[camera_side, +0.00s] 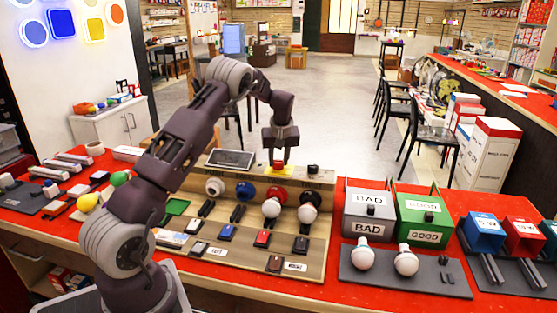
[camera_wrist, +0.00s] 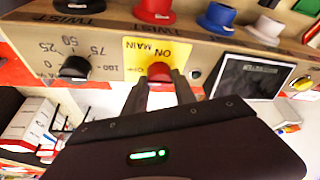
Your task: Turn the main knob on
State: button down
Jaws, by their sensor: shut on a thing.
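The main knob is a red knob (camera_wrist: 159,71) on a yellow plate marked MAIN, ON and OFF (camera_wrist: 140,50), upside down in the wrist view. My gripper (camera_wrist: 162,88) has one finger on each side of the knob and is shut on it. In the side view my gripper (camera_side: 279,159) reaches down to the top edge of the wooden test panel (camera_side: 215,250), with a bit of the yellow plate and red knob (camera_side: 278,168) showing below it. The fingers and wrist hide part of the knob, and its exact angle is hard to tell.
A black dial (camera_wrist: 75,68) with a percent scale is beside the yellow plate; a dark screen (camera_wrist: 248,78) is on the other side. Coloured sockets, two with bulbs (camera_side: 271,209), sit below. BAD (camera_side: 368,200) and GOOD (camera_side: 424,205) boxes stand right of the panel.

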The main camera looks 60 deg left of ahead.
jog(key=shift+m, duration=0.3)
jog(key=m+t+h, duration=0.1)
jog(key=m, duration=0.2)
jog(key=shift+s+a+m, duration=0.1)
jog(key=shift+s+m, duration=0.05)
jog(key=shift+m, duration=0.25)
jog(key=m, duration=0.2)
jog(key=m+t+h, duration=0.1)
jog(key=m, duration=0.1)
jog(key=shift+a+m+h, duration=0.1)
jog(key=shift+m+h, duration=0.2)
jog(key=m, duration=0.2)
jog(key=m+h, duration=0.1)
jog(key=m, duration=0.1)
jog(key=shift+a+t+h, duration=0.1)
jog(key=shift+t+h, duration=0.2)
jog(key=shift+t, duration=0.1)
jog(key=shift+a+m+g+h, duration=0.15)
jog(key=shift+m+h, duration=0.25)
jog(key=shift+m, duration=0.8)
jog(key=shift+d+m+g+h, duration=0.15)
jog(key=shift+m+h, duration=0.25)
jog(key=shift+m, duration=0.8)
jog(key=shift+a, duration=0.1)
jog(key=c, duration=1)
grip_release()
